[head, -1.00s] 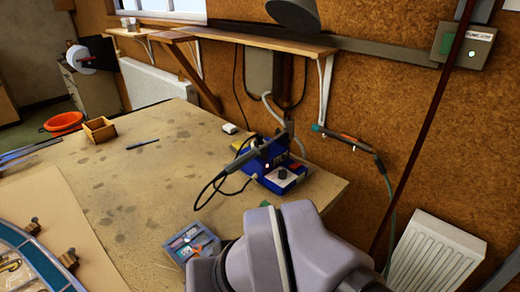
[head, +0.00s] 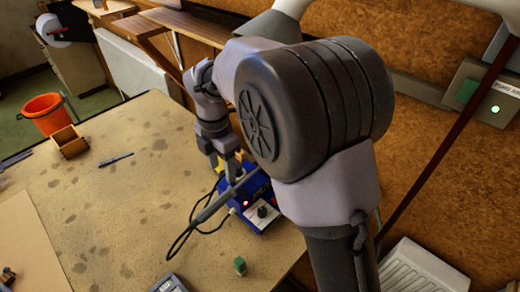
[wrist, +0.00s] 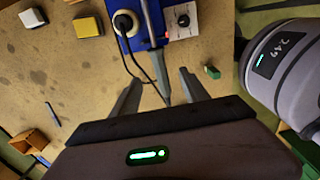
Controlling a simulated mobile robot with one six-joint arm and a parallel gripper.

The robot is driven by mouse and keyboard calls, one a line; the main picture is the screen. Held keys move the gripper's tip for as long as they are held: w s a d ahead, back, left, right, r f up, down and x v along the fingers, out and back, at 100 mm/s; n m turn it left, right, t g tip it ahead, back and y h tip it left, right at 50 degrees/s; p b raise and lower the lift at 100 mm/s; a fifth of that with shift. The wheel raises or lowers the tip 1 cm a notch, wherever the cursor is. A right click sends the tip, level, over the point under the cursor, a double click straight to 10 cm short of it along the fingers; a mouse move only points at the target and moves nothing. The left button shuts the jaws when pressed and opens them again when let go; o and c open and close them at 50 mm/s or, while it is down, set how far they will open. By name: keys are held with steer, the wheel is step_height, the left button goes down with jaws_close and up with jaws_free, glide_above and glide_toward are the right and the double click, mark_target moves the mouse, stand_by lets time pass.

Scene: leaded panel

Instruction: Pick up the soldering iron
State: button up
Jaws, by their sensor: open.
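The soldering iron (head: 215,206) has a dark grey handle and rests tilted in the blue soldering station (head: 262,213). Its black cord loops over the bench beside it. My gripper (head: 228,172) points down just above and behind the iron's upper part in the head view, partly overlapping it. In the wrist view, the open fingers of my gripper (wrist: 158,88) stand apart, with the iron (wrist: 151,22) running up between and beyond them over the blue station (wrist: 160,42). No contact is visible. The iron's tip end is hidden in the head view by my gripper.
A small green block (head: 240,265) lies near the station. A yellow sponge (wrist: 88,27) is left of it in the wrist view. A pen (head: 116,159), wooden box (head: 69,141) and orange bucket (head: 47,112) are farther left. The bench (head: 120,210) is mostly clear.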

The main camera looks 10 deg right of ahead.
mark_target(223, 196)
steer(key=f, duration=0.3)
steer(key=f+b, duration=0.1)
steer(key=f, duration=0.2)
steer(key=f+b, duration=0.1)
steer(key=f, duration=0.2)
steer(key=shift+s+a+f, duration=0.2)
steer(key=shift+a+f, duration=0.1)
steer(key=f+b, duration=0.1)
steer(key=f, duration=0.2)
steer(key=f+b, duration=0.1)
steer(key=f, duration=0.1)
steer(key=shift+w+a+f+b, duration=0.1)
steer(key=shift+w+a+b, duration=0.05)
steer(key=shift+a+b, duration=0.15)
jaws_close()
